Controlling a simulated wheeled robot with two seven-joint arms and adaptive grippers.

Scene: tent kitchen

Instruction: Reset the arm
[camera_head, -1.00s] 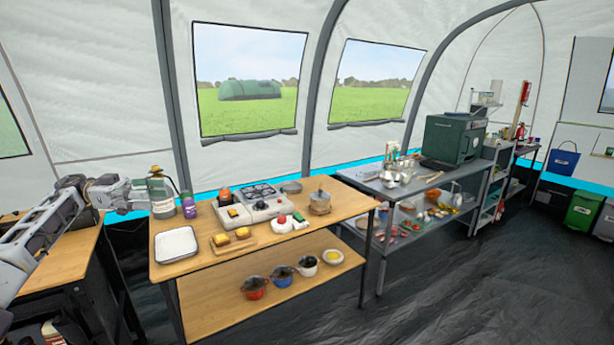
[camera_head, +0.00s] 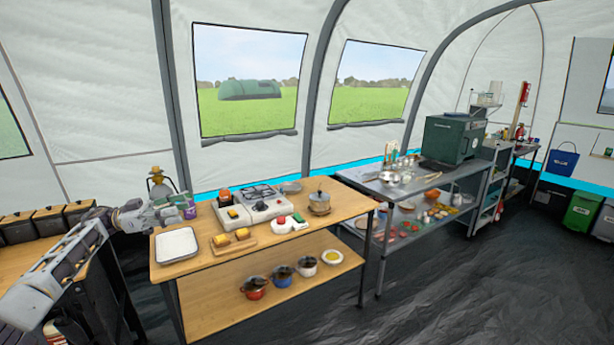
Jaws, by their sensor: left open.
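My left arm comes in from the lower left, and its gripper (camera_head: 172,211) is open near the left back corner of the wooden table (camera_head: 285,248). In the picture it overlaps the purple jar (camera_head: 190,209) and the lower part of the lantern-like item (camera_head: 158,184). I see nothing held between its fingers, though they are small here. I cannot tell whether the fingers touch anything. My right arm and gripper are not in view.
The table holds a white tray (camera_head: 177,245), a board with yellow blocks (camera_head: 236,241), a stove (camera_head: 253,206) and a pot (camera_head: 319,199). Small pots (camera_head: 282,274) stand on its lower shelf. Dark boxes (camera_head: 49,220) stand at the left. The floor (camera_head: 470,270) at the right is clear.

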